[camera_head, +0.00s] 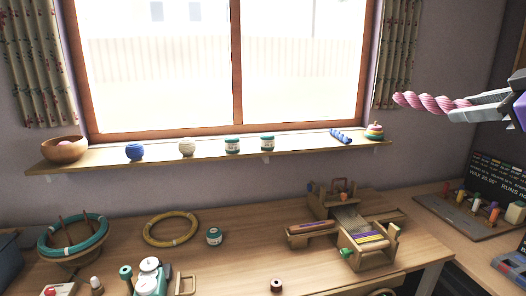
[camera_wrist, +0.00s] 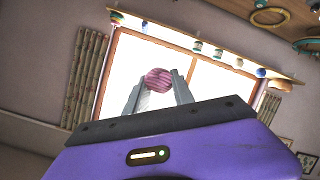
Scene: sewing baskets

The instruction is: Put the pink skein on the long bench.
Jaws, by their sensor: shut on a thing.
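A twisted pink skein (camera_head: 428,101) sticks out to the left from my gripper (camera_head: 484,107), high at the right of the head view, in front of the wall and curtain. My gripper is shut on one end of it. In the wrist view the pink skein (camera_wrist: 158,80) shows end-on between the two fingers of my gripper (camera_wrist: 158,92). A wooden workbench (camera_head: 120,225) runs below the window. I cannot tell for sure whether it is the long bench.
A wall shelf (camera_head: 210,155) under the window holds a wooden bowl (camera_head: 65,149), yarn balls, jars, a blue skein (camera_head: 340,136) and a stacked ring toy (camera_head: 374,131). The workbench carries hoops, a wooden loom-like device (camera_head: 345,222) and small items. A board with pegs (camera_head: 470,208) lies at right.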

